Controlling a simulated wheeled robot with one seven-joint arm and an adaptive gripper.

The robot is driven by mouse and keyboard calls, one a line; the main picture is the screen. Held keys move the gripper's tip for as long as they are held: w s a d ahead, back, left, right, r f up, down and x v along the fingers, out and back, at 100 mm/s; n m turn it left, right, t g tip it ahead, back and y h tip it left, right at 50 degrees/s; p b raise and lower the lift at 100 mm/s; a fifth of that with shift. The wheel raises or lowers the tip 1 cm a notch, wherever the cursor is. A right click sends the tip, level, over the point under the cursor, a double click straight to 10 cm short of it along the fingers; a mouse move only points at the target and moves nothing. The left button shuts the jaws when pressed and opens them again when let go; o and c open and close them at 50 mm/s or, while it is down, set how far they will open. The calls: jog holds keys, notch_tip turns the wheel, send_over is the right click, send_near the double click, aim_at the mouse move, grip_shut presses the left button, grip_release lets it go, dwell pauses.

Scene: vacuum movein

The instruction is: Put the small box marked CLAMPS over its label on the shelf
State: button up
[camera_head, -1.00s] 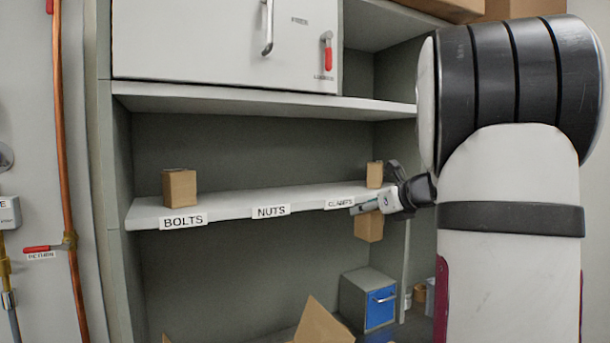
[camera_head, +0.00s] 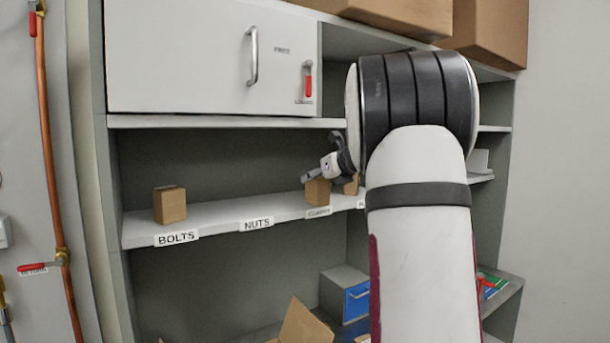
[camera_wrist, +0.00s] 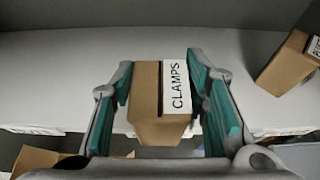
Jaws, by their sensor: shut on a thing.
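The small box marked CLAMPS (camera_wrist: 146,92) is between the two fingers of my gripper (camera_wrist: 162,88), which is shut on it. The word CLAMPS reads along a white strip on its top. In the head view the box (camera_head: 318,191) is at the shelf's front edge, directly above the CLAMPS label (camera_head: 319,212), with my gripper (camera_head: 312,176) at its top. The shelf (camera_head: 225,213) runs behind and beneath it; I cannot tell whether the box touches it. The wrist view does not clearly show the CLAMPS label.
Another small box (camera_wrist: 285,65) stands on the shelf to the right, close to my right finger; it also shows in the head view (camera_head: 351,187). A box (camera_head: 170,205) stands above the BOLTS label (camera_head: 176,238). The shelf above NUTS (camera_head: 257,224) is clear. A cabinet (camera_head: 210,58) hangs overhead.

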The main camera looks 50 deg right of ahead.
jog(key=w, duration=0.2)
jog(key=w+d+p, duration=0.1)
jog(key=w, duration=0.4)
jog(key=shift+d, duration=0.35)
jog(key=shift+s+f+p, duration=0.15)
jog(key=shift+f+p, duration=0.05)
jog(key=shift+p, duration=0.2)
jog(key=shift+f, duration=0.25)
jog(key=o, duration=1.4)
jog(key=shift+o, duration=0.2)
